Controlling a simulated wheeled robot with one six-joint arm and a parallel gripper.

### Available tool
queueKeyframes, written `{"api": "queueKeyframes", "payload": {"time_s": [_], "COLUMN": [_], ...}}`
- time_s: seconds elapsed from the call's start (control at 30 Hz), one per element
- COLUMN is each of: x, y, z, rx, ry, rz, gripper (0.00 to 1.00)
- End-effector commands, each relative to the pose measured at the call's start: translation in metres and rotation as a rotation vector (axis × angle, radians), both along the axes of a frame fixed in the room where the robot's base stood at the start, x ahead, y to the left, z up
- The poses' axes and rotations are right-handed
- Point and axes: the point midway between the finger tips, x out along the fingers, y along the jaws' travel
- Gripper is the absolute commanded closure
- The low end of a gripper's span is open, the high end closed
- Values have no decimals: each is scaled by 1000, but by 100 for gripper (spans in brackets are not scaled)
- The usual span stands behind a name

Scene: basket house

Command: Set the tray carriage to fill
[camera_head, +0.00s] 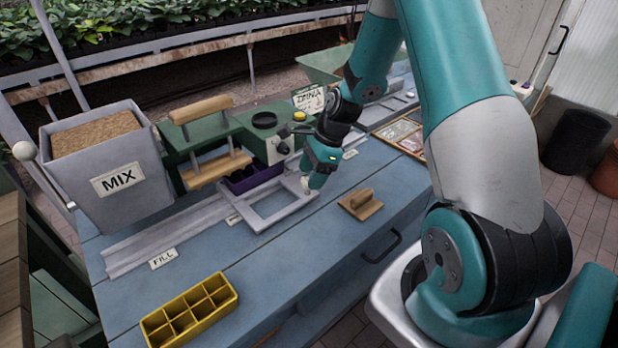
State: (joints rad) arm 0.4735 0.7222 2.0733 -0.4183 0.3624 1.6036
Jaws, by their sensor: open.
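The tray carriage (262,222) is a light grey open frame on a long metal rail (150,243). It stands at the middle of the rail, near a partly hidden label (233,218). The FILL label (163,258) is further left on the bench, in front of the rail's left end. My gripper (306,192) is open and points down at the right end of the carriage. Its fingers are small here, and I cannot tell whether they touch the carriage. A purple tray (240,184) sits at the back of the carriage, under the green press.
A grey MIX hopper (116,183) stands behind the rail's left end. The green press (190,143) with wooden handles is behind the carriage. A yellow compartment tray (190,312) and a wooden block with a handle (360,204) lie on the blue bench (255,275). The rail left of the carriage looks clear.

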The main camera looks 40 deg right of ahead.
Motion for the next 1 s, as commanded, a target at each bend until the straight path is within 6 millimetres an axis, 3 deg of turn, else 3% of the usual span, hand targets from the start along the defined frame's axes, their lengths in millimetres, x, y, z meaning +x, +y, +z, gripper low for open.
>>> {"api": "queueKeyframes", "payload": {"time_s": [0.17,0.47,0.5,0.7,0.77,1.0], "x": [2,3,3,2,2,6], "y": [6,7,7,7,7,7], "z": [-15,-17,-17,-17,-17,-17], "rx": [1,0,0,0,0,0], "ry": [1,0,0,0,0,0], "rz": [2,1,1,1,1,-8], "gripper": [41,41,43,89,100,100]}}
